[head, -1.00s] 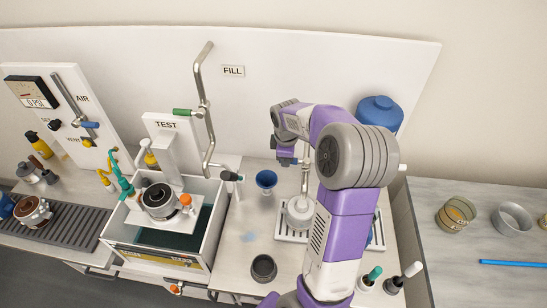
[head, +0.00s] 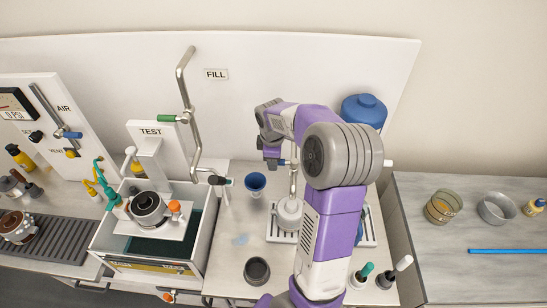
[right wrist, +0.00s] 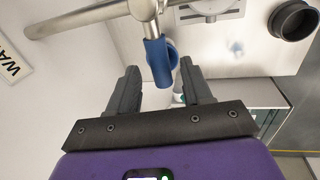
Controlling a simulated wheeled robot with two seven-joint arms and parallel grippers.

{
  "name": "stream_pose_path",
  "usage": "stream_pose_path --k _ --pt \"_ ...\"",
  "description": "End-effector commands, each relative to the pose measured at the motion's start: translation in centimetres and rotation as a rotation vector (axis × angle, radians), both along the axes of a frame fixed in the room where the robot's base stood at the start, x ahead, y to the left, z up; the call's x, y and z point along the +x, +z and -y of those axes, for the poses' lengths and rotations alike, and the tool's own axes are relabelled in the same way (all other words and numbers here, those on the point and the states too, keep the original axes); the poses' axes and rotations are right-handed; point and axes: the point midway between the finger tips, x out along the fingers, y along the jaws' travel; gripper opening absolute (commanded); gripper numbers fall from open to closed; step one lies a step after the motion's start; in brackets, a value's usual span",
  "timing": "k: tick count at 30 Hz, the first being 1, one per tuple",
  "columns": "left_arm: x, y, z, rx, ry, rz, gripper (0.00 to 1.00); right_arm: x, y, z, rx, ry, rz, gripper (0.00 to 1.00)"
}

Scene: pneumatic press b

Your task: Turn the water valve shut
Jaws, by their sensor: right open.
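The water valve's blue lever handle (right wrist: 157,62) hangs from a metal pipe (right wrist: 85,18) in the right wrist view, near a wall label (right wrist: 13,64) whose visible letters read "WA". My right gripper (right wrist: 160,72) is open, with one dark finger on each side of the blue handle; I see gaps, and no clear contact. In the head view my right gripper (head: 271,157) is at the back panel beside an upright metal pipe (head: 293,180). My own right arm hides most of the valve there. My left gripper is not in view.
A white vessel (head: 289,214) stands on a slotted drain tray (head: 279,235) below the pipe. A blue cup (head: 255,181), a dark cup (head: 257,271) and a large blue-topped container (head: 363,110) are nearby. The FILL pipe (head: 194,130) with its green handle rises at left.

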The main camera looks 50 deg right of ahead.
Motion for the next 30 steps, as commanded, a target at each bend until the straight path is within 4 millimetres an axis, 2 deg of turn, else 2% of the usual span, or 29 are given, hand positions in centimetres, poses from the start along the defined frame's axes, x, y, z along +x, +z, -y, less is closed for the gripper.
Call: stream_pose_path --k 6,12,17,30 --pt "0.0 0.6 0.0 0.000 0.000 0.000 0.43 -0.3 3.8 -0.5 -0.002 0.001 0.005 0.49" --pt "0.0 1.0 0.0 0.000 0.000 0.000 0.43 -0.7 6.3 -1.0 -0.001 0.000 0.003 0.49" --pt "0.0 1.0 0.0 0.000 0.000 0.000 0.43 -0.8 7.0 -1.1 -0.001 -0.001 0.002 0.49" --pt "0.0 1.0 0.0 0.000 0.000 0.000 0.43 -0.8 6.9 -1.1 -0.001 -0.001 0.001 0.49"
